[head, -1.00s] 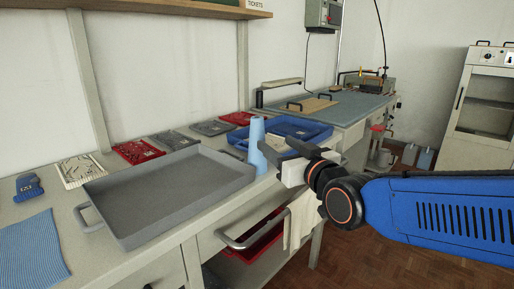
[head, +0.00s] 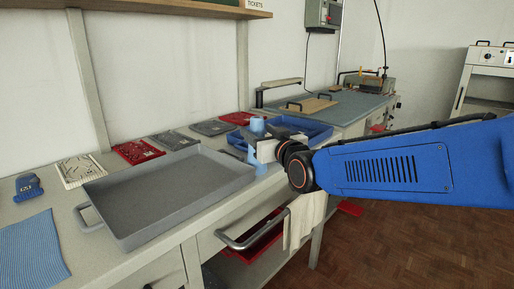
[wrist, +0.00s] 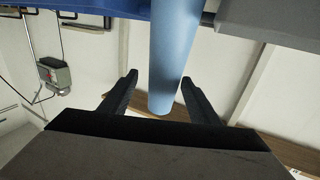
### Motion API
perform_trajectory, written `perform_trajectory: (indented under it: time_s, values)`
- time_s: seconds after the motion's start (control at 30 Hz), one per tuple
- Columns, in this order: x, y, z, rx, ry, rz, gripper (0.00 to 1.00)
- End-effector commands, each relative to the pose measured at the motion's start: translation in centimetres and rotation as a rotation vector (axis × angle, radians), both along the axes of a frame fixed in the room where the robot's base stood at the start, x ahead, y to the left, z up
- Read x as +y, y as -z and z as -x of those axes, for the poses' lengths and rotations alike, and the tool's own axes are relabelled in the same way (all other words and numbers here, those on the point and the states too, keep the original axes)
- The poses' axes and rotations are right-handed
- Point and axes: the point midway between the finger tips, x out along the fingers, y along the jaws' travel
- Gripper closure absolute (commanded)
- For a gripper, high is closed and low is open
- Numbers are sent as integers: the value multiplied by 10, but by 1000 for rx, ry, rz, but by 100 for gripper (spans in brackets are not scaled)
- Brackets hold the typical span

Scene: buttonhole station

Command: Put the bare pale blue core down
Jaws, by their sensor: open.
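The bare pale blue core (head: 257,124) is a tall tapered cone standing upright on the bench between the grey tray and the blue tray. My gripper (head: 257,147) is at its middle in the head view and hides part of it. In the wrist view the core (wrist: 172,50) shows between the two dark fingers of my gripper (wrist: 160,77), which are spread open. A gap shows on the left finger's side; the right finger looks close to the core, and I cannot tell whether it touches.
The empty grey tray (head: 128,238) is just left of the core, and the blue tray (head: 312,129) is behind it to the right. A striped blue cloth (head: 32,250) lies at front left. A cream cloth (head: 304,215) hangs at the bench front.

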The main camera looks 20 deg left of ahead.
Motion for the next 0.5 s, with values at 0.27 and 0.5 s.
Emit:
perform_trajectory:
  time_s: [0.27,0.5]
  values:
    - [28,0,-21,1,0,1,44]
    - [36,0,-29,0,0,0,44]
